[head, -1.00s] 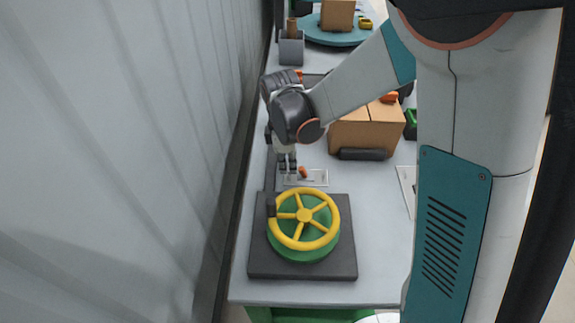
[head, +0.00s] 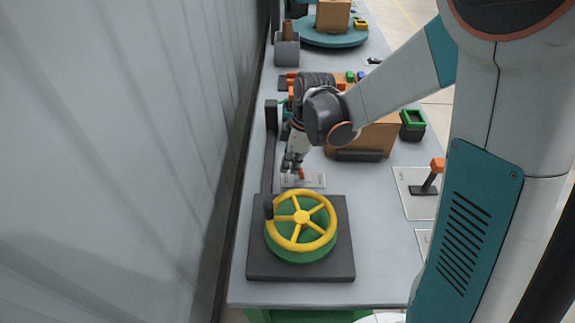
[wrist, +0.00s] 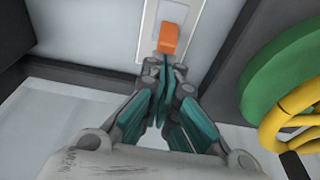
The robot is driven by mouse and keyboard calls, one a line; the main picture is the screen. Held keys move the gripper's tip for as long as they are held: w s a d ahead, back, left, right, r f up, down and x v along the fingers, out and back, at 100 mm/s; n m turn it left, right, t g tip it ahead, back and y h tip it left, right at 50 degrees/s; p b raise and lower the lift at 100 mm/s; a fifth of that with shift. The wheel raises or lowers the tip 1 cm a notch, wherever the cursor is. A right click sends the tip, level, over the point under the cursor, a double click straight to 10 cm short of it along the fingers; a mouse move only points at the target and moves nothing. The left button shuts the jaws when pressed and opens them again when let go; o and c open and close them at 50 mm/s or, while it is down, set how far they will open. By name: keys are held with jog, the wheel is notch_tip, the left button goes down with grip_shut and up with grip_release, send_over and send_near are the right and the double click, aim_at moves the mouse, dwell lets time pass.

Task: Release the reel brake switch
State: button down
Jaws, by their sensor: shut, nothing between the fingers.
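The reel brake switch appears to be the small orange lever (wrist: 169,40) on a white plate in the wrist view. In the head view the lever (head: 302,174) and its pale plate (head: 316,180) lie just behind the yellow handwheel (head: 301,217) on its green reel. My gripper (wrist: 166,66) is shut and empty, its fingertips right at the near end of the lever. I cannot tell whether they touch. In the head view my gripper (head: 291,168) points down, tilted, just left of the lever.
A dark upright bar (head: 269,150) stands left of my gripper, near the wall. A cardboard box (head: 375,138) sits behind and right. An orange-topped lever (head: 428,178) on a white plate stands at the right. The bench between is clear.

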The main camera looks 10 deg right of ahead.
jog(key=d+y, duration=0.1)
jog(key=y, duration=0.1)
jog(key=shift+s+d+r+t+y, duration=0.15)
jog(key=shift+d+r+t+y, duration=0.15)
jog(key=shift+d, duration=0.1)
jog(key=shift+d+r, duration=0.1)
jog(key=shift+d, duration=0.05)
jog(key=shift+r, duration=0.1)
jog(key=shift+r+p, duration=0.45)
jog(key=shift+r, duration=0.3)
jog(key=shift+a, duration=0.2)
